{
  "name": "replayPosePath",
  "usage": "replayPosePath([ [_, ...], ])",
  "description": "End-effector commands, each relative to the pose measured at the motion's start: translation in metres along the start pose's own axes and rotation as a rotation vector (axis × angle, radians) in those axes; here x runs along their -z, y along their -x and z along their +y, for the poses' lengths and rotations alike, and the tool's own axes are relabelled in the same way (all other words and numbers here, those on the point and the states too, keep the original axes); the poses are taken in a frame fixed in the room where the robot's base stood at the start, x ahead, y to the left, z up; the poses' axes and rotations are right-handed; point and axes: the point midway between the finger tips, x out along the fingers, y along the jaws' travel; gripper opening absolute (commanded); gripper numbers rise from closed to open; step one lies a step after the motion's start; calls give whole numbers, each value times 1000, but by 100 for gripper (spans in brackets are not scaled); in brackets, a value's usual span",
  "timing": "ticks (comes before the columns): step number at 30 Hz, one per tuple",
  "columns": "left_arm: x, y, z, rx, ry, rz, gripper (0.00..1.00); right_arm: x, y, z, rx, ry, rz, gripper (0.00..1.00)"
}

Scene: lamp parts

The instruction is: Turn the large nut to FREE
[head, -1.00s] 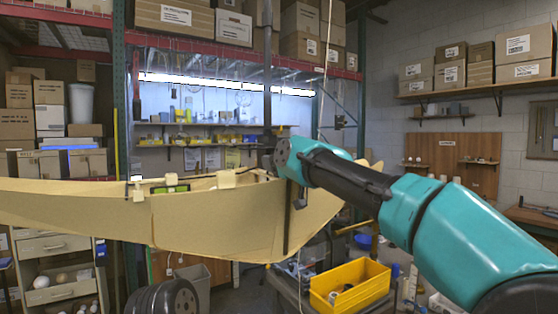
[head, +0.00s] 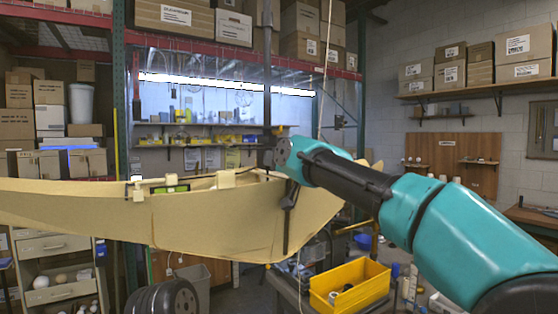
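A large tan curved shell (head: 215,225), seemingly a lamp part, spans the left and middle of the head view. Small tan blocks (head: 226,179) sit along its upper rim. I cannot make out the large nut or any FREE marking. My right arm comes in from the right, and its wrist end is at the shell's right part. My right gripper (head: 287,195) shows only as dark parts around that wrist end, in front of the shell. Its fingertips are not clear, and I cannot tell whether it holds anything. My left gripper is not in view.
A green-faced item (head: 170,189) sits at the shell's rim. A dark vertical pole (head: 267,70) rises behind the wrist. A yellow bin (head: 350,285) stands on a bench below right. Shelves with boxes (head: 222,27) line the background.

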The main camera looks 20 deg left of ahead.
Motion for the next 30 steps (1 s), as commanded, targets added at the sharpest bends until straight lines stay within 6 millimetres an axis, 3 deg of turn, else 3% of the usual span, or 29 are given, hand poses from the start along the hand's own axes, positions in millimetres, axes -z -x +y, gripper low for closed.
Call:
replayPosePath([
  [13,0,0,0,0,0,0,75,0,0,0,0,-73,1,26],
  [14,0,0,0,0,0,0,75,0,0,0,0,-73,1,50],
  [21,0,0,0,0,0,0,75,0,0,0,0,-72,1,73],
  [30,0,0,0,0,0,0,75,0,1,0,0,-71,1,75],
])
